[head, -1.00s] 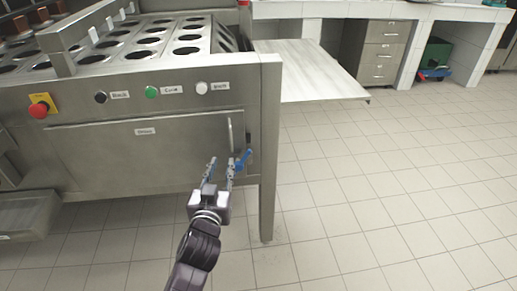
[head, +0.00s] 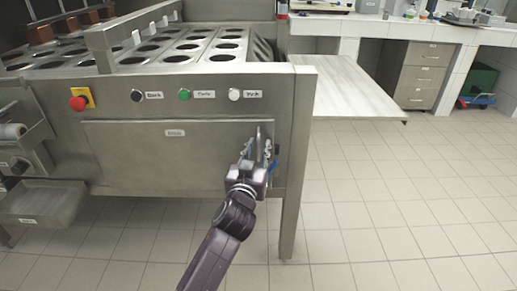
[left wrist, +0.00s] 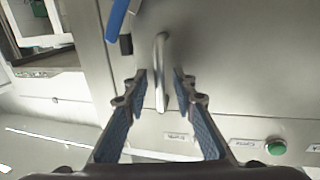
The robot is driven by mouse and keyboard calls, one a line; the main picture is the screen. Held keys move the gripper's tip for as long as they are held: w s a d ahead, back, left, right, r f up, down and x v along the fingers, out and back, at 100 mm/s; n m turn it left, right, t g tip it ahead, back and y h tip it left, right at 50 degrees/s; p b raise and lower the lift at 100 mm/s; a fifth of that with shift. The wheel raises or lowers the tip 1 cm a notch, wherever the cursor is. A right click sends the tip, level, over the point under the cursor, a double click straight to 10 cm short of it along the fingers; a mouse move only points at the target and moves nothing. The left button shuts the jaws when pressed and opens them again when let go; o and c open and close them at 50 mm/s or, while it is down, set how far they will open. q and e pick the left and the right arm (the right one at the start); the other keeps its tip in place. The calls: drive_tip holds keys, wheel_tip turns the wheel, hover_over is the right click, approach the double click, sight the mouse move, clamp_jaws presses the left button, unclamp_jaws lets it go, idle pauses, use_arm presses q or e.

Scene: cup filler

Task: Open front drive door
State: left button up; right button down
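The front drive door (head: 165,165) is a flat steel panel with a small label near its top, closed flush in the machine's front. Its vertical bar handle (head: 258,134) is at the door's right end, partly hidden by my left gripper (head: 257,150). In the left wrist view the handle (left wrist: 160,85) stands between the two fingers of my left gripper (left wrist: 163,76). The fingers are open, one on each side, with gaps to the bar. A blue lever (head: 272,167) sits just right of the handle; it also shows in the left wrist view (left wrist: 118,18). My right gripper is not in view.
Above the door are a red stop button (head: 77,104) and black, green (head: 184,95) and white buttons. A machine leg (head: 295,180) stands right of the door. A pale side shelf (head: 350,85) sticks out at right. The tiled floor in front is clear.

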use_arm(q)
clamp_jaws()
drive_tip(key=shift+s, duration=0.1)
idle(0.4)
